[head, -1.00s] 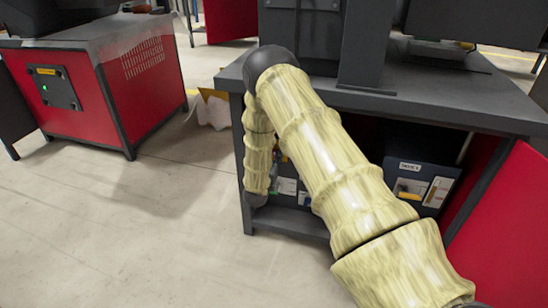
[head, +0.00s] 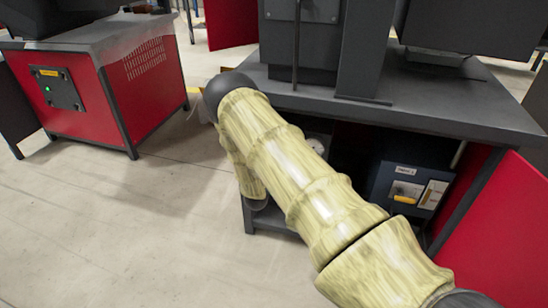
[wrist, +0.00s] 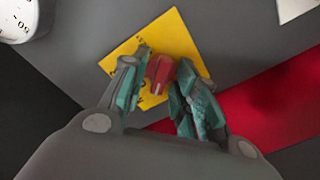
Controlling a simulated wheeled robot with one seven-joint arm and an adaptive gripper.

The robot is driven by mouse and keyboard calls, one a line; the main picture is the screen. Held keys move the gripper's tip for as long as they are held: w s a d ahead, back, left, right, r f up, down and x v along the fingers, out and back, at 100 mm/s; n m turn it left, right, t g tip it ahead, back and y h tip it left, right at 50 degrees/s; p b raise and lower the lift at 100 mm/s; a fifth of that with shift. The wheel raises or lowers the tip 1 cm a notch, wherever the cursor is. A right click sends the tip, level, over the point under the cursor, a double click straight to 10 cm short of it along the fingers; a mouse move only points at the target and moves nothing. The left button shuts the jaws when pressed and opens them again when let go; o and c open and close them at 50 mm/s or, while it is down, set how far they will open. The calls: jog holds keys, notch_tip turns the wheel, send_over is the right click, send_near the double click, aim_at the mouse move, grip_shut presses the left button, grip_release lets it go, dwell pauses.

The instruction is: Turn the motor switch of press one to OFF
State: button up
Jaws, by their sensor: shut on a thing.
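The motor switch is a red knob (wrist: 160,73) on a yellow plate (wrist: 175,28), seen in the wrist view. The plate is mounted on a grey panel (wrist: 80,40). My gripper (wrist: 161,82) is shut on the red knob, with one teal finger on each side of it. The plate's print is mostly hidden behind the fingers and too small to read. In the head view my arm reaches toward the press bench (head: 440,105), and my gripper and the knob are hidden from that view.
A blue-grey box (head: 380,183) with a white label stands inside the bench's open cabinet. A red door panel (head: 500,230) is at right. Another red machine (head: 100,95) stands at left. The floor (head: 120,230) between is clear. A white round gauge (wrist: 20,15) shows in the wrist view.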

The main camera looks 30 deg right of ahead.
jog(key=n, duration=0.9)
jog(key=shift+a+f+n+p, duration=0.1)
jog(key=shift+f+n+p, duration=0.05)
jog(key=shift+n+p, duration=0.2)
dwell(0.4)
jog(key=o, duration=0.6)
jog(key=shift+w, duration=0.1)
jog(key=shift+o, duration=0.2)
jog(key=v, duration=1.2)
